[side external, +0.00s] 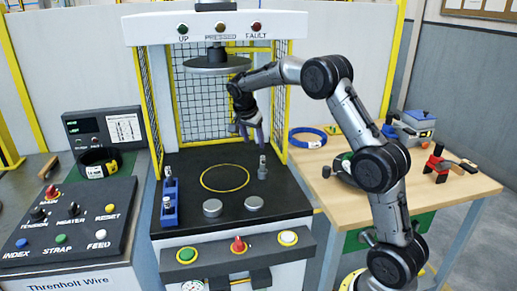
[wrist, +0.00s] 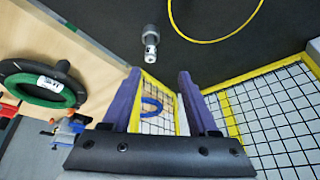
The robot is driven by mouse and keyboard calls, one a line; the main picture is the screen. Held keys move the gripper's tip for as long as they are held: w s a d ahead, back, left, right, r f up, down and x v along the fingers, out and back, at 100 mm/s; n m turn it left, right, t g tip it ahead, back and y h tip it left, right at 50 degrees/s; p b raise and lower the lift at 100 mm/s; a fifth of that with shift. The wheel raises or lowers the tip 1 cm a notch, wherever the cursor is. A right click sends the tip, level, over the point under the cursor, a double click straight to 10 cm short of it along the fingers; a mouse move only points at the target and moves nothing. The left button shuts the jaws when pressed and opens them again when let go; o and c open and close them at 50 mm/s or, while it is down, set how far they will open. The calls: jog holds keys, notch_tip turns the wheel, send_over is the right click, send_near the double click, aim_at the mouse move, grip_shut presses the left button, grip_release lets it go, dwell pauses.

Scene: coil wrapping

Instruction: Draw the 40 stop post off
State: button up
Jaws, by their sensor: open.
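A grey stop post (side external: 262,167) stands upright on the black press bed, just right of the yellow circle. In the wrist view the post (wrist: 151,40) shows ahead of the fingers with a white label, too small to read surely. My gripper (side external: 250,137) is open and empty, above and behind the post, with clear space between them. Its two purple fingers (wrist: 160,76) are spread in the wrist view, and the post is not between them.
The round press plate (side external: 217,63) hangs above the bed. Mesh guards (wrist: 270,110) with yellow frames flank it. Two grey discs (side external: 212,208) sit at the bed's front. A blue coil (side external: 307,137) and a black-green ring (wrist: 40,85) lie on the wooden bench at the right.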

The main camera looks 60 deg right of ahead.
aim_at(262, 157)
jog(key=shift+g, duration=0.4)
jog(key=x, duration=0.4)
jog(key=shift+s, duration=0.35)
jog(key=shift+s+d+f, duration=0.15)
jog(key=shift+f, duration=0.15)
jog(key=shift+x, duration=3.55)
grip_shut()
